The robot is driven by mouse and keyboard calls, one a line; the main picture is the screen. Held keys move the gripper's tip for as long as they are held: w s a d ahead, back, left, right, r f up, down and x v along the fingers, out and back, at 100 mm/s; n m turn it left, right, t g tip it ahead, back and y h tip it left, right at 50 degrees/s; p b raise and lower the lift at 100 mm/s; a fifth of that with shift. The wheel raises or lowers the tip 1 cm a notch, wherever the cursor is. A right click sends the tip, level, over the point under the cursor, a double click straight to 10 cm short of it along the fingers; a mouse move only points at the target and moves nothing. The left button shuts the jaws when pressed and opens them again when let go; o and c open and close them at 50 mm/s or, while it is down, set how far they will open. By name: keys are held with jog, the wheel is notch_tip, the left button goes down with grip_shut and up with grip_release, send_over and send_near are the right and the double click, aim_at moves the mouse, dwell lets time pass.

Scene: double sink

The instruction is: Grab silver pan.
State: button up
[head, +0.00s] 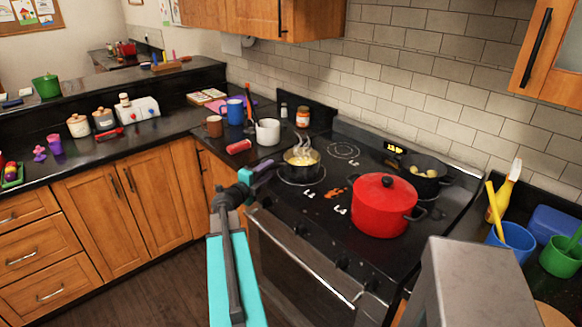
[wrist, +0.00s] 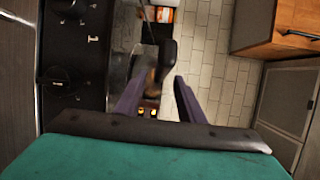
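The silver pan, as best I can tell, is the small steaming pot (head: 301,163) on the front left burner, with yellowish food in it. My gripper (head: 265,167) has purple fingers and is just left of this pan, over the stove's front left edge. In the wrist view my gripper (wrist: 160,72) has its two fingers spread apart. A blurred dark shape, possibly a handle, shows between and beyond the fingertips in that view. I cannot tell whether it touches them.
A red lidded pot (head: 382,210) stands on the stove's front right, with a black pan (head: 425,178) behind it.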

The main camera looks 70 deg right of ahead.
aim_at(269, 169)
jog(key=shift+p+x, duration=0.35)
jog(key=shift+x, duration=1.25)
grip_shut()
dwell(0.6)
